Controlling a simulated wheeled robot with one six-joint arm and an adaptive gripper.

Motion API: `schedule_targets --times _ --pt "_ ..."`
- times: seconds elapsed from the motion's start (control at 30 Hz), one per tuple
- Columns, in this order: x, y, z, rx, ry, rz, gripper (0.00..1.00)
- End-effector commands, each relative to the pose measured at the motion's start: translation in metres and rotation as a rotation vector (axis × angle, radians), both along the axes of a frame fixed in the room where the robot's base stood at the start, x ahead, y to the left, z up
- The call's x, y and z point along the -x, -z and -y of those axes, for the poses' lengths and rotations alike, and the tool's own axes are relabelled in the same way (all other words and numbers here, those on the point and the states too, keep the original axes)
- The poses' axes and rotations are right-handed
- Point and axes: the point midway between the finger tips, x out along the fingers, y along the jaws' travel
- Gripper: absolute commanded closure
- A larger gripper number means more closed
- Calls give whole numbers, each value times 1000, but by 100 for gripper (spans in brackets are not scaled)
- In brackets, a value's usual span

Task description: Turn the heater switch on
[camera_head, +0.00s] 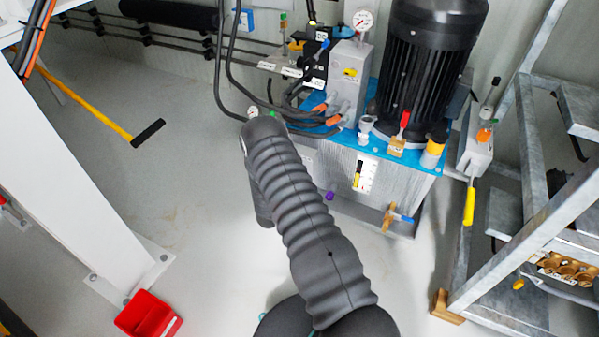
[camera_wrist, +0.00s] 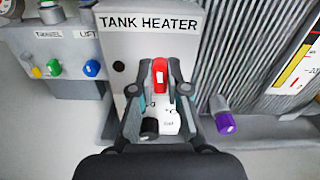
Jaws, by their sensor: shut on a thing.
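The tank heater box (camera_wrist: 150,50) is grey and carries a "TANK HEATER" label in the wrist view. The heater switch (camera_wrist: 160,72) has a red handle standing in front of a white base plate (camera_wrist: 170,122). My gripper (camera_wrist: 159,88) has one dark finger on each side of the red handle and is shut on it. A black knob (camera_wrist: 150,126) shows on the lower part of the base plate. In the head view my arm covers the gripper and the switch.
A purple knob (camera_wrist: 224,122) sits close by on the right. Green and blue knobs (camera_wrist: 91,68) stand on a panel at left. The blue-topped tank (camera_head: 412,178) carries a black motor (camera_head: 425,60).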

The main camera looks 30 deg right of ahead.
Motion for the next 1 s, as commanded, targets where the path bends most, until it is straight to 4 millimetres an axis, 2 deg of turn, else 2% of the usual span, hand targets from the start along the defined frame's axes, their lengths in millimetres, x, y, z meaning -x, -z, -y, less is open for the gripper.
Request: schedule_targets --times 1.0 --pt "-5 1 -4 519 -6 -658 100"
